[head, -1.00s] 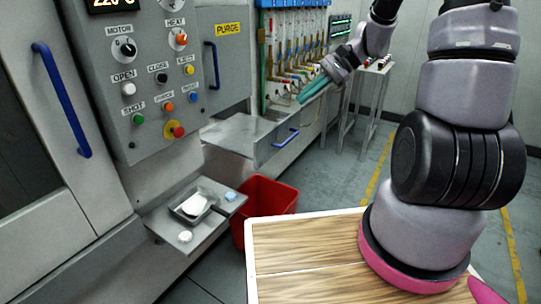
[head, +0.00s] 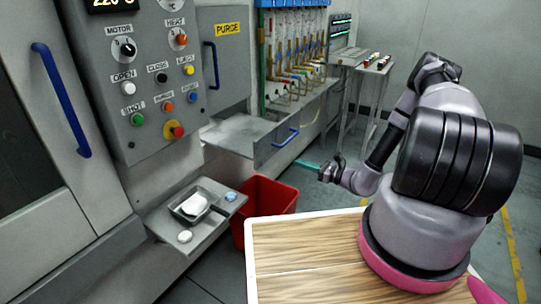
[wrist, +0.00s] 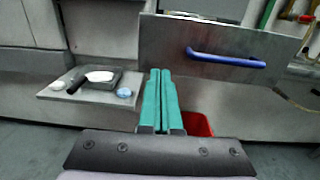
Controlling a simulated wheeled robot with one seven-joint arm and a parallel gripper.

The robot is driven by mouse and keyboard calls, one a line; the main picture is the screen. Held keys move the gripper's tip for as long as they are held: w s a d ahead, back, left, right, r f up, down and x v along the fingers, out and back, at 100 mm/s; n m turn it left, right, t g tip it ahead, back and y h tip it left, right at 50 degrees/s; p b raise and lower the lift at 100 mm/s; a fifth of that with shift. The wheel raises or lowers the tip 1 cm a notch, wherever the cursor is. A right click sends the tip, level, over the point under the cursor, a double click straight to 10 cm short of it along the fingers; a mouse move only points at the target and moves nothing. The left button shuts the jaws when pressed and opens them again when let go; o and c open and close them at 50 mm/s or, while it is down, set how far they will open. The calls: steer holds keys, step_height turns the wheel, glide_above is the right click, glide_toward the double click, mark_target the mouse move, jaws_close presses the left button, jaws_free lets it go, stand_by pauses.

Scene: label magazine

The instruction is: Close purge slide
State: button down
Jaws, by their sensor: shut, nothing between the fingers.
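The purge slide is the grey drawer-like tray (head: 240,134) under the yellow PURGE label (head: 228,28). It stands out from the machine, with a blue bar handle (head: 286,138) on its front face. In the wrist view the front face (wrist: 165,40) fills the upper middle and the blue handle (wrist: 226,57) lies to the right of my fingers. My gripper (head: 302,164) has teal fingers, shut and empty. It is low in front of the slide, apart from the handle. In the wrist view the shut fingertips (wrist: 159,72) point toward the front face, below and left of the handle.
A red bin (head: 266,204) stands on the floor below the slide; it also shows in the wrist view (wrist: 198,124). A small shelf (head: 205,235) at the left holds a dark pan (head: 190,212) and small lumps. The wooden-topped table (head: 300,250) is in front.

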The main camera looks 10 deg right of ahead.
glide_toward(264, 152)
steer(key=x, duration=0.6)
steer(key=shift+w+a+r, duration=0.1)
steer(key=shift+a, duration=0.35)
